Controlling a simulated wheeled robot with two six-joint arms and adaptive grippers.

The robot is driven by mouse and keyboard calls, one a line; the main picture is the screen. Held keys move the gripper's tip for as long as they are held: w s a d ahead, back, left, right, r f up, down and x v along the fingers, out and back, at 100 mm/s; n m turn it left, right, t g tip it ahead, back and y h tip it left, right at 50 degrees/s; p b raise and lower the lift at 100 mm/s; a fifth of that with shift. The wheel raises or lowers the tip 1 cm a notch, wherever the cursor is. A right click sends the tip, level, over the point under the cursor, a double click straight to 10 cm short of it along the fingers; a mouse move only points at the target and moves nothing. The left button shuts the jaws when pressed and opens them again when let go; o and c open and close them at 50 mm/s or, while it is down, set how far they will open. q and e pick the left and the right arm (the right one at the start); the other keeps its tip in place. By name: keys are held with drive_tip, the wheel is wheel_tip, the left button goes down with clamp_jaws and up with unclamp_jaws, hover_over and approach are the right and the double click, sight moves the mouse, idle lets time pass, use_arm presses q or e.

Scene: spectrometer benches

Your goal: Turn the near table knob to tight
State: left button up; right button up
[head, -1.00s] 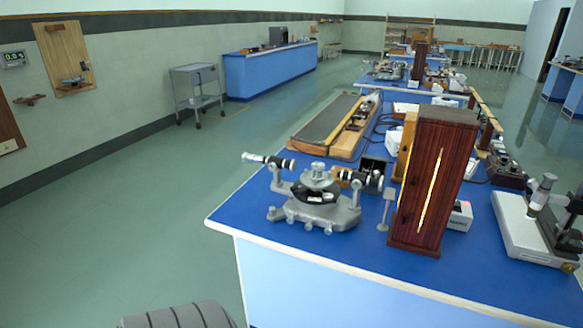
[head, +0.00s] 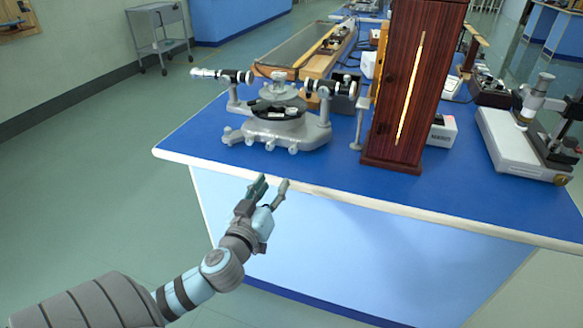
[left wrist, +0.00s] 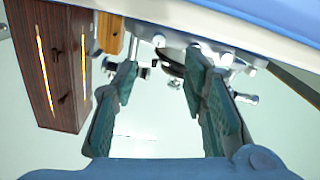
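The grey spectrometer (head: 275,125) stands on the blue bench near its front left corner, with a telescope tube on the left and a collimator on the right. Several small knobs (head: 270,145) stick out along its near lower side; I cannot tell which is the table knob or how tight it is. The spectrometer's underparts also show beyond the fingers in the left wrist view (left wrist: 172,42). My left gripper (head: 272,186) is open and empty, just in front of the bench edge and below the spectrometer. Its two fingers stand apart in the left wrist view (left wrist: 160,88). My right gripper is out of view.
A tall dark wooden lamp box (head: 412,90) with a glowing slit stands right of the spectrometer. The bench's white front edge (head: 330,192) lies between my left gripper and the spectrometer. A microscope-like instrument (head: 525,130) stands far right.

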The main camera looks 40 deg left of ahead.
sight(292, 152)
use_arm(q)
drive_tip(key=b+x, duration=0.1)
drive_tip(key=x, duration=1.3)
drive_tip(key=shift+w+r, duration=0.1)
drive_tip(key=shift+r, duration=0.05)
clamp_jaws()
